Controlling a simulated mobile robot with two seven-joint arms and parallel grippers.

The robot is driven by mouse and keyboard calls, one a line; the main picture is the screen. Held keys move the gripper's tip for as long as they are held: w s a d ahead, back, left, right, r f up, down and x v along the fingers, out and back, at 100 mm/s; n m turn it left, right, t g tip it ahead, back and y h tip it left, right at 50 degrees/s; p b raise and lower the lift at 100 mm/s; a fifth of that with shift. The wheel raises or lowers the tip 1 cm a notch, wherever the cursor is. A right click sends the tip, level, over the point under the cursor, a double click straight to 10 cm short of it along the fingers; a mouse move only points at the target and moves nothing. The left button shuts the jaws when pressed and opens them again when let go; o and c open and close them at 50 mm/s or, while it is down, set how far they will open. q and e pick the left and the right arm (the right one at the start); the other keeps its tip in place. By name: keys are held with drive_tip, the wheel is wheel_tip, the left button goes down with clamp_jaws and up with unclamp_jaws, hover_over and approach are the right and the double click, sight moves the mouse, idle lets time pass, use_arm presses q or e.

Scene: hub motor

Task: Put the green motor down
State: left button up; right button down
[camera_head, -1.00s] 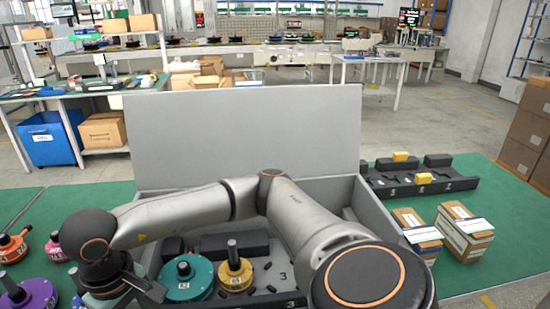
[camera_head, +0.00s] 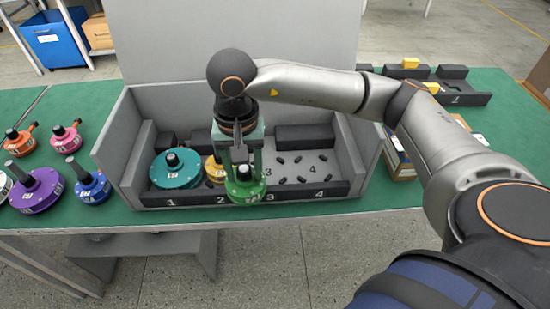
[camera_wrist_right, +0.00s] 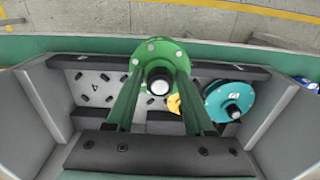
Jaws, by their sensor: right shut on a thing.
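My right gripper (camera_head: 243,160) points down over the front of the grey box and is shut on the green motor (camera_head: 243,189). The motor hangs upright in front of the box's front strip, near the marks 2 and 3, and hides part of it. In the right wrist view the green motor (camera_wrist_right: 150,52) sits between the two fingers, beyond the box's dark strip. The grey box (camera_head: 122,130) has numbered places 1 to 4. A teal motor (camera_head: 172,178) stands at place 1, and a yellow motor (camera_head: 214,172), partly hidden by my gripper, at place 2. My left gripper is out of view.
Places 3 and 4 (camera_head: 300,168) show bare floor with small dark pegs. Orange (camera_head: 18,145), pink (camera_head: 66,140), purple (camera_head: 36,192) and blue (camera_head: 90,183) motors stand left of the box. A black tray (camera_head: 462,90) lies at the back right.

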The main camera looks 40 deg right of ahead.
drive_tip(key=m, duration=0.2)
drive_tip(key=w+r+m, duration=0.1)
drive_tip(key=m, duration=0.1)
drive_tip(key=shift+w+a+r+m, duration=0.1)
drive_tip(key=shift+w+a+m, duration=0.1)
drive_tip(key=shift+m, duration=0.1)
drive_tip(key=m, duration=0.2)
drive_tip(key=w+m, duration=0.1)
drive_tip(key=m, duration=0.1)
drive_tip(key=w+a+r+m, duration=0.1)
drive_tip(key=m, duration=0.1)
drive_tip(key=shift+r, duration=0.1)
drive_tip(key=w+d+f+m, duration=0.1)
drive_tip(key=d+f+m, duration=0.2)
drive_tip(key=d+m, duration=0.1)
drive_tip(key=w+d+f+m+p, duration=0.1)
drive_tip(key=w+d+f+m, duration=0.1)
drive_tip(key=d+f+m, duration=0.2)
drive_tip(key=w+d+f+m+p, duration=0.1)
drive_tip(key=d+f+m, duration=0.2)
drive_tip(key=d, duration=0.1)
drive_tip(key=shift+w+d+f+m, duration=0.2)
drive_tip(key=shift+w+f+m, duration=0.05)
drive_tip(key=shift+m, duration=0.15)
drive_tip(key=shift+f, duration=0.25)
drive_tip(key=shift+f, duration=0.1)
